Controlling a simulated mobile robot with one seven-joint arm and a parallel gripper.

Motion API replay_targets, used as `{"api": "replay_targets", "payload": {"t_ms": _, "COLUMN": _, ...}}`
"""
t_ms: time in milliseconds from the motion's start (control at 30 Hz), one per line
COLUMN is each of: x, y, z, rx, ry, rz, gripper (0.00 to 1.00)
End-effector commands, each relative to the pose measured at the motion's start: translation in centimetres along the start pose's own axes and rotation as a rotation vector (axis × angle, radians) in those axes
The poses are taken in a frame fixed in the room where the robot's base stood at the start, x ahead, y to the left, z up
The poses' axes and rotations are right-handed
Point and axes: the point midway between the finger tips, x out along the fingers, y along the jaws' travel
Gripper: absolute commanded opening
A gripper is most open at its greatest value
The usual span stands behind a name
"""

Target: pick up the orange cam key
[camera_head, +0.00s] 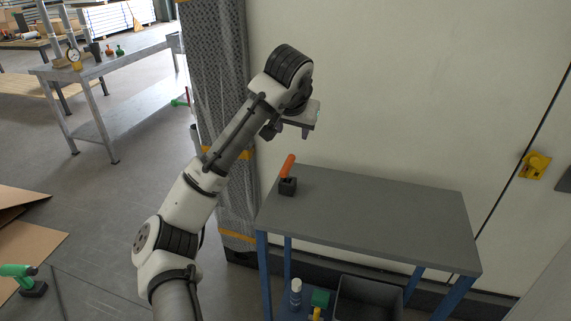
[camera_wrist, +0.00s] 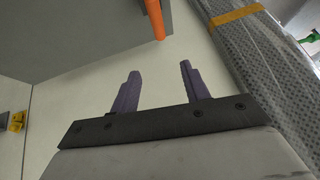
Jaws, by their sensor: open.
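The orange cam key (camera_head: 288,167) stands tilted in a small black holder (camera_head: 288,187) at the left end of the grey table top. In the wrist view part of the orange cam key (camera_wrist: 154,20) shows at the top edge, beyond the fingertips; the rest of it is out of frame. My gripper (camera_head: 290,131) is above the table's back left, higher than the key and apart from it. In the wrist view my gripper (camera_wrist: 160,70) has its two fingers spread with nothing between them.
The grey table (camera_head: 380,213) is otherwise bare and stands by a pale wall (camera_head: 400,80). A grey patterned column (camera_head: 222,110) rises just left of my gripper. Below the table are a dark bin (camera_head: 368,298) and a spray bottle (camera_head: 296,292). A yellow fitting (camera_head: 535,166) is on the wall.

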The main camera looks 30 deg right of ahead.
Motion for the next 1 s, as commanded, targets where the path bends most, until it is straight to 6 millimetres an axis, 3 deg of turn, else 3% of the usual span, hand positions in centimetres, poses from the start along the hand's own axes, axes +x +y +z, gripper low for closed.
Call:
{"api": "replay_targets", "payload": {"t_ms": 200, "x": 1.7, "y": 1.4, "z": 2.0, "rx": 0.042, "ry": -0.169, "rz": -0.054, "gripper": 0.46}}
{"api": "replay_targets", "payload": {"t_ms": 533, "x": 7.6, "y": 0.8, "z": 3.0, "rx": 0.040, "ry": -0.171, "rz": -0.057, "gripper": 0.46}}
{"api": "replay_targets", "payload": {"t_ms": 867, "x": 10.3, "y": 0.3, "z": 3.3, "rx": 0.041, "ry": -0.169, "rz": -0.056, "gripper": 0.46}}
{"api": "replay_targets", "payload": {"t_ms": 1000, "x": 12.3, "y": -0.4, "z": 3.5, "rx": 0.041, "ry": -0.170, "rz": -0.057, "gripper": 0.46}}
